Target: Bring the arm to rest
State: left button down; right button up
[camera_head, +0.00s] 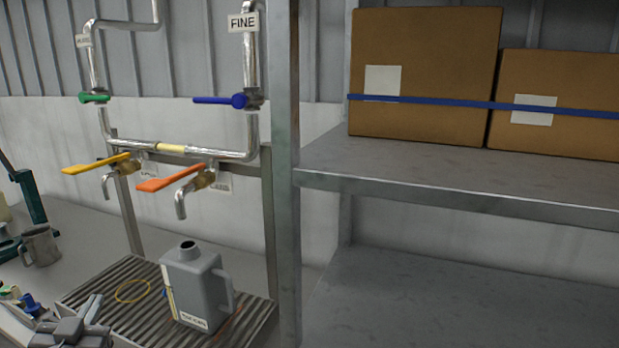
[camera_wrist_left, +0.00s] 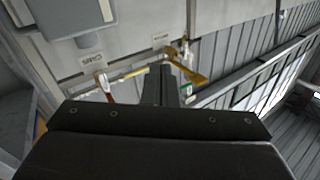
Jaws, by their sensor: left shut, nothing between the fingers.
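My left gripper (camera_head: 80,318) shows in grey at the bottom left corner of the head view, partly cut off by the frame edge. In the left wrist view its fingers (camera_wrist_left: 160,84) are together with nothing between them. It is in front of and to the left of the slatted drain tray (camera_head: 103,285), apart from the grey jug (camera_head: 195,285) that stands upright there. My right gripper is not in view.
Pipes carry a green valve handle (camera_head: 93,98), a blue one (camera_head: 220,100), a yellow lever (camera_head: 97,164) and an orange lever (camera_head: 170,179). A metal mug (camera_head: 41,246) stands at left. Strapped cardboard boxes (camera_head: 425,75) sit on the right shelf (camera_head: 450,176); the lower shelf looks clear.

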pick_arm(q)
jog(key=s+d+f+n+g, duration=0.15)
jog(key=s+f+g, duration=0.55)
jog(key=s+f, duration=0.75)
jog(key=s+d+f+m+g+h, duration=0.1)
jog(key=s+d+f+g, duration=0.3)
jog(key=s+f, duration=0.3)
jog(key=s+d+f+g+h, duration=0.1)
jog(key=s+d+f+g, duration=0.35)
jog(key=s, duration=0.35)
notch_tip(320, 180, down, 24)
jog(key=a, duration=0.1)
jog(key=s+f+g, duration=0.1)
jog(key=s+f, duration=1.4)
jog(key=shift+s+d+h, duration=0.2)
jog(key=shift+d+h, duration=0.2)
jog(key=shift+d, duration=0.05)
jog(key=shift+f+g, duration=0.1)
jog(key=shift+g, duration=0.15)
